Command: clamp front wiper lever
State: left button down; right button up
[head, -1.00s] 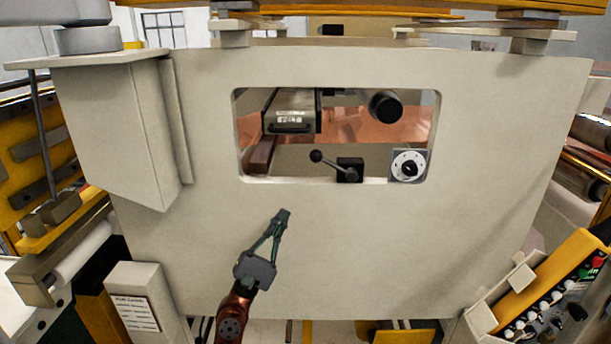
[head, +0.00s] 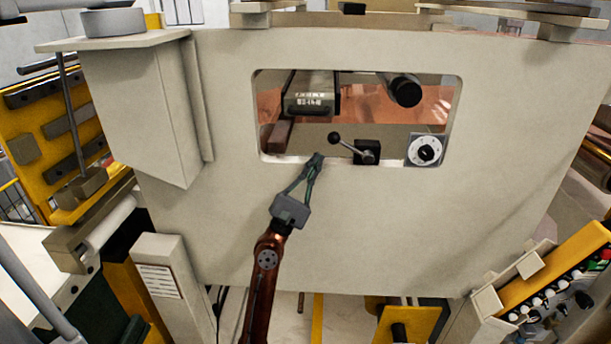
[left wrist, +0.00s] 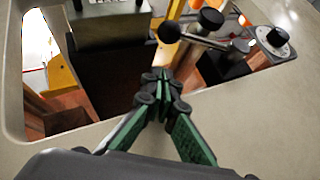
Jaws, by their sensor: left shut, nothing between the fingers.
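The wiper lever (head: 350,146) is a metal rod with a black ball knob at its upper left end, fixed to a black block (head: 367,152) in the panel window. The lever also shows in the left wrist view (left wrist: 205,41), with its knob up and left of the block. My left gripper (head: 317,157) is shut and empty at the window's lower edge, left of and a little below the knob. In the left wrist view its fingertips (left wrist: 161,76) meet below the knob, apart from it. My right gripper is not in view.
A large beige panel (head: 400,215) surrounds the window. A round dial (head: 425,151) sits right of the lever, and a black cylinder (head: 405,90) is above it. A dark box (head: 311,100) hangs at the window's upper left. A control panel (head: 555,290) stands at lower right.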

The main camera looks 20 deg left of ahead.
aim_at(351, 148)
pick_arm(q)
jog(key=d+r+p, duration=0.2)
jog(key=r, duration=0.1)
jog(key=shift+d, duration=0.1)
jog(key=shift+s+r, duration=0.1)
jog(key=shift+r, duration=0.1)
